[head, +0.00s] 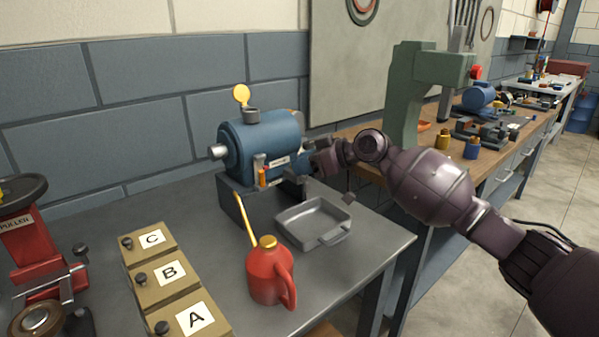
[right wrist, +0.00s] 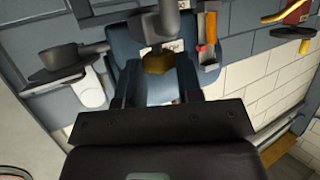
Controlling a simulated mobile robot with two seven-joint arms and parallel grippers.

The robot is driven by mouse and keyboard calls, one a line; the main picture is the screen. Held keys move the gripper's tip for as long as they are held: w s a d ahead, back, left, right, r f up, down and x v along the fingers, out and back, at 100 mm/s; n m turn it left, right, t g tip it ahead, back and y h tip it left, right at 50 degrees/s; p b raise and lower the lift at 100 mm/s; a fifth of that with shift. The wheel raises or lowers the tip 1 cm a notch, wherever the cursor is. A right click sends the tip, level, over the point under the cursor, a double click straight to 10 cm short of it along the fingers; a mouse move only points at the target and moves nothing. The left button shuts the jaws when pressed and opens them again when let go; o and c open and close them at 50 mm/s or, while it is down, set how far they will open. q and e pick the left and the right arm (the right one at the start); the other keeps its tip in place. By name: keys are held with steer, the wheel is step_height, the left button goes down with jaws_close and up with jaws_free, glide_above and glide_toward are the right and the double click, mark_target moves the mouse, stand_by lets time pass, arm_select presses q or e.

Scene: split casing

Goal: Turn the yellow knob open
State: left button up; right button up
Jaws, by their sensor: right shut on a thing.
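The blue casing (head: 262,145) lies on a dark base on the grey bench, with a yellow round cap (head: 241,94) raised above its top neck. My right gripper (head: 322,158) reaches in from the right to the casing's right end. In the right wrist view, a dull yellow knob (right wrist: 157,62) sits between the two fingers of this gripper (right wrist: 158,82), which is shut on it. The knob is hidden behind the gripper in the head view. How far the knob is turned cannot be told. My left gripper is not in view.
A grey tray (head: 333,234) lies right below the casing's end. A red oil can (head: 268,275) with a yellow spout stands in front. Boxes marked A, B and C (head: 185,285) stand at left. A green press (head: 407,90) stands behind my right arm.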

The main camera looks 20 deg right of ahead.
steer(key=n+g+b, duration=0.1)
steer(key=f+g+y+b, duration=0.1)
steer(key=shift+w+d+f+n+b, duration=0.1)
steer(key=shift+w+f+n+b, duration=0.2)
steer(key=shift+n+b, duration=0.1)
arm_select(q)
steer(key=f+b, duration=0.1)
steer(key=b, duration=0.1)
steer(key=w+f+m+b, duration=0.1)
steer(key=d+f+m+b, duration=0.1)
steer(key=b, duration=0.1)
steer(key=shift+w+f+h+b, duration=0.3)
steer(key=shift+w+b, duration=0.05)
arm_select(e)
steer(key=n+g, duration=0.3)
steer(key=r+n+g+y, duration=0.1)
steer(key=n+g, duration=0.2)
steer(key=w+n+g+y, duration=0.1)
steer(key=n+g, duration=0.1)
steer(key=g, duration=0.2)
steer(key=shift+d+r+n, duration=0.1)
steer(key=shift+r+n, duration=0.05)
steer(key=shift+n, duration=0.25)
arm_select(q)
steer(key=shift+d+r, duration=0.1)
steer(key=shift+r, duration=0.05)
